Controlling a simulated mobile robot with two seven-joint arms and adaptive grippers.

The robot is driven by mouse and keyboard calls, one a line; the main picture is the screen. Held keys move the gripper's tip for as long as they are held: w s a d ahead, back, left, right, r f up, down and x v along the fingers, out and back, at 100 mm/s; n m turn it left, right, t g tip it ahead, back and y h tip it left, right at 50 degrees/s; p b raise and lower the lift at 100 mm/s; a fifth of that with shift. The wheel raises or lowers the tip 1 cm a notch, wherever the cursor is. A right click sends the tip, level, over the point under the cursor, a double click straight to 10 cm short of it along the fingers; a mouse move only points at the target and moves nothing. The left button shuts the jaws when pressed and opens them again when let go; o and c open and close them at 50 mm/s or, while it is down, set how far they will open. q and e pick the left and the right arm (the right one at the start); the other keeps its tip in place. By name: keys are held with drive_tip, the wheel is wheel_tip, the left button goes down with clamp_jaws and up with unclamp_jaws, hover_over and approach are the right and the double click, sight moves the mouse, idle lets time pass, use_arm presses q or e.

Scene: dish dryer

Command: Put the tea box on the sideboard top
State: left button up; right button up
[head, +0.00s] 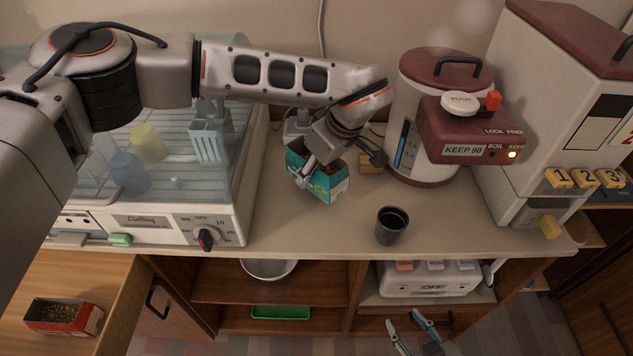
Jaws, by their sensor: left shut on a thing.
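A teal, open-topped box (328,188) with brown contents, apparently the tea box, is at the middle of the sideboard top (290,225). My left gripper (335,165) reaches down from above and is shut on it, hiding part of its top. The box looks slightly tilted; I cannot tell whether its base touches the surface. My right gripper (408,324) is low at the bottom edge, in front of the sideboard. Its teal-tipped fingers are apart and nothing is between them.
A dish dryer (150,222) with cups stands left of the teal box. A black cup (391,226) and a red-lidded water boiler (410,150) stand to its right. A red box (65,317) sits on the wooden surface at lower left. The front middle of the top is clear.

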use_arm(q)
wheel_tip(320, 180, down, 4)
drive_tip(key=shift+f, duration=0.1)
use_arm(e)
drive_tip(key=shift+s+f, duration=0.1)
drive_tip(key=shift+f, duration=0.2)
drive_tip(key=shift+s+f, duration=0.1)
use_arm(q)
drive_tip(key=o, duration=1.2)
use_arm(e)
drive_tip(key=shift+s, duration=0.15)
use_arm(q)
drive_tip(key=v, duration=1.1)
drive_tip(key=shift+s+d+r, duration=0.15)
drive_tip(key=shift+s+r, duration=0.05)
drive_tip(key=shift+r, duration=0.35)
use_arm(e)
drive_tip(key=shift+a+r, duration=0.1)
drive_tip(key=shift+r, duration=0.1)
